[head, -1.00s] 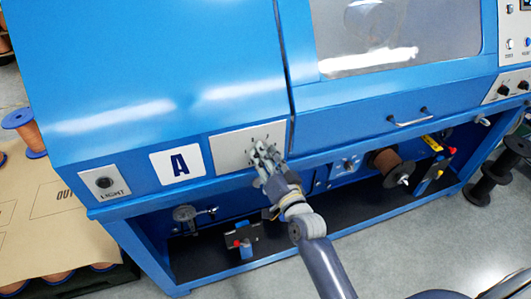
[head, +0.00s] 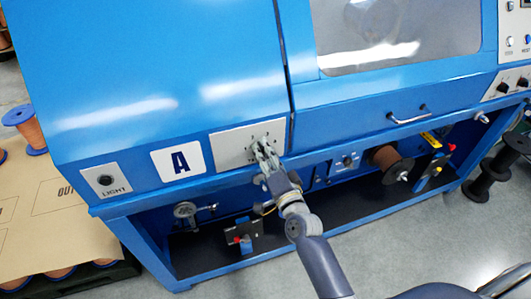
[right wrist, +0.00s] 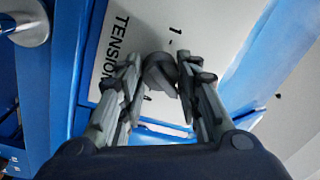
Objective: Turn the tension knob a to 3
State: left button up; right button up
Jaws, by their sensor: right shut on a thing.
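The tension knob a (right wrist: 160,72) is a dark round knob on a pale panel lettered "TENSION" in the right wrist view. A "1" mark shows on the panel above it. My right gripper (right wrist: 158,80) is shut on the knob, with one finger on each side. In the head view my right gripper (head: 263,146) reaches the pale panel (head: 228,142) right of the "A" label, and its fingers hide the knob. I cannot read which number the knob points to. My left gripper is not in view.
The blue machine (head: 180,80) fills most of the head view. A light panel (head: 105,182) sits at its lower left, and a drawer handle (head: 408,116) juts out at right. An open bay with a copper spool (head: 385,160) lies below the front panel.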

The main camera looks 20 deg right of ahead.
jog(key=o, duration=1)
jog(key=shift+o, duration=0.2)
jog(key=s, duration=1.2)
jog(key=shift+d+f, duration=0.35)
jog(key=shift+d, duration=0.05)
